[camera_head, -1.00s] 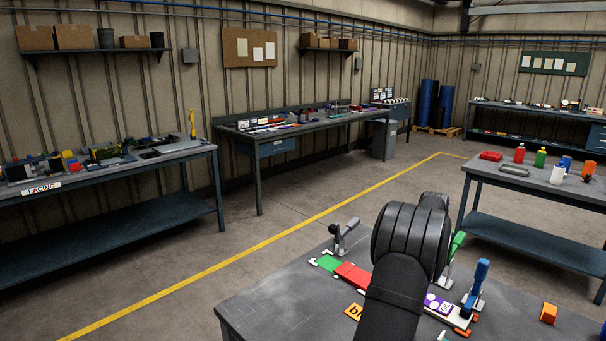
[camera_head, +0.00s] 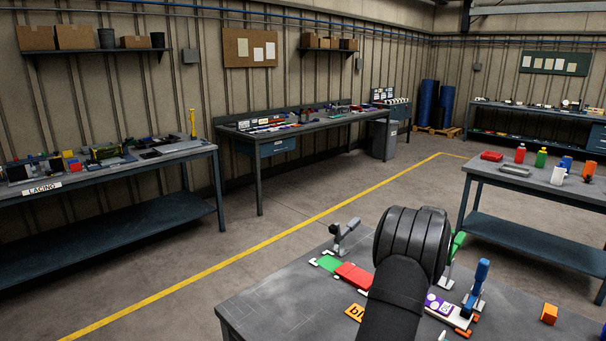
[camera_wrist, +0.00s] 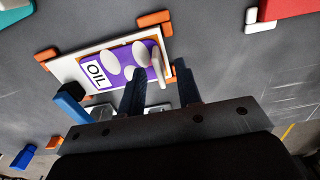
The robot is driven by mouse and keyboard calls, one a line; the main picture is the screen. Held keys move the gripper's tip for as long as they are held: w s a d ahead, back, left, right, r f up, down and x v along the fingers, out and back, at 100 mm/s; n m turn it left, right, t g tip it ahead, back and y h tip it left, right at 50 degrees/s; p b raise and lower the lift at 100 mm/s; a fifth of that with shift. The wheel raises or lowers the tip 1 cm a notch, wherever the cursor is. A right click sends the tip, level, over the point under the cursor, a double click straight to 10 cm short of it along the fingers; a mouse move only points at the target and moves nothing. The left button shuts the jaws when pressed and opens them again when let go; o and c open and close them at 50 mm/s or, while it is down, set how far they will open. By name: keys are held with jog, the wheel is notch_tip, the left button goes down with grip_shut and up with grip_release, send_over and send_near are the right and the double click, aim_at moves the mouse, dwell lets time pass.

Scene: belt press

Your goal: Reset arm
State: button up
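My gripper (camera_wrist: 158,82) shows in the wrist view as two dark fingers with a clear gap between them, open and empty. It hangs over the table beside a purple block labelled OIL (camera_wrist: 120,68) with white ovals, on a white plate (camera_wrist: 68,70) with orange corner pieces. In the head view my black arm hides the gripper and part of the work table (camera_head: 270,300). The purple block (camera_head: 437,303) shows just right of the arm.
A red block (camera_head: 354,274), a green pad (camera_head: 328,263) and a grey clamp (camera_head: 345,236) stand left of my arm. A blue-handled clamp (camera_head: 480,280) and an orange block (camera_head: 549,313) stand right. The table's front left is clear.

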notch_tip(320, 180, up, 16)
jog(key=r, duration=0.1)
notch_tip(320, 180, down, 18)
jog(key=shift+r, duration=0.1)
notch_tip(320, 180, up, 7)
jog(key=s+d+r, duration=0.1)
jog(key=s, duration=0.8)
jog(key=s+d+r, duration=0.1)
jog(key=s, duration=0.9)
jog(key=shift+s+d+r, duration=0.2)
jog(key=shift+d+r, duration=0.05)
jog(key=shift+r, duration=0.15)
